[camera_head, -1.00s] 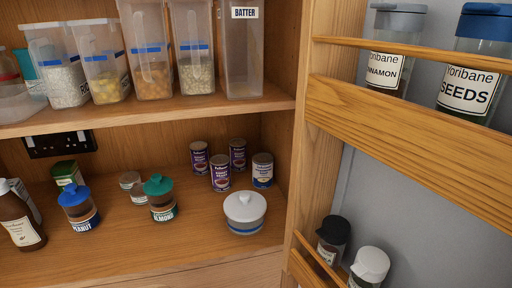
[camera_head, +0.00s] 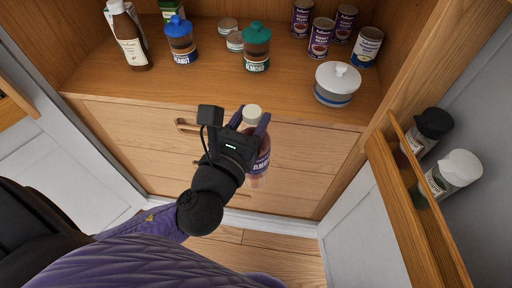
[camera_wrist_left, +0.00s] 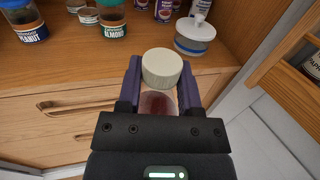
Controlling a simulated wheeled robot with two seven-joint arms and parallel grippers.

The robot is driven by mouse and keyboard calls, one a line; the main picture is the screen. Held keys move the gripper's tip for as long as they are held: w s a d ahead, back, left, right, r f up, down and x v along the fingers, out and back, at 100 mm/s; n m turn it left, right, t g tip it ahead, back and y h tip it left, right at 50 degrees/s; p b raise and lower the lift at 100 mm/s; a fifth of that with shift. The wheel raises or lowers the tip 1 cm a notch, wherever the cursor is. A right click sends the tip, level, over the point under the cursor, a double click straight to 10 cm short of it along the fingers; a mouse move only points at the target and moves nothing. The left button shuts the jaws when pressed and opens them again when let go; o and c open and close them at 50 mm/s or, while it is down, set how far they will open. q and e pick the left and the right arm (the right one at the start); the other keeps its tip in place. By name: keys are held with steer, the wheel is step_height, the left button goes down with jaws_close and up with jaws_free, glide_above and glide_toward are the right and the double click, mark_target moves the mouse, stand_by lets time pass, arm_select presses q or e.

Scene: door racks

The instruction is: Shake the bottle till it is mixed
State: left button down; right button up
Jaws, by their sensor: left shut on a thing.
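A bottle (camera_head: 260,165) with a cream cap and a dark purple label stands upright in the jaws of my left gripper (camera_head: 256,123). My left gripper is shut on it and holds it in the air in front of the wooden drawers, below the shelf edge. In the left wrist view the cream cap (camera_wrist_left: 161,68) sits between the two purple fingers, with reddish-brown contents below it; most of the bottle is hidden by the gripper body. My right gripper is not in view.
The wooden shelf (camera_head: 200,85) carries a brown bottle (camera_head: 130,40), a blue-lidded jar (camera_head: 181,42), a green-lidded jar (camera_head: 256,48), several cans and a white lidded pot (camera_head: 336,85). A door rack (camera_head: 415,210) with two jars stands at right. The floor in front is clear.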

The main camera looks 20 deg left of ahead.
arm_select(q)
step_height(320, 180, down, 5)
step_height(320, 180, up, 4)
steer(key=shift+r, duration=0.2)
steer(key=shift+f, duration=0.1)
step_height(320, 180, down, 4)
steer(key=f, duration=0.1)
steer(key=shift+r, duration=3.2)
steer(key=shift+f, duration=0.25)
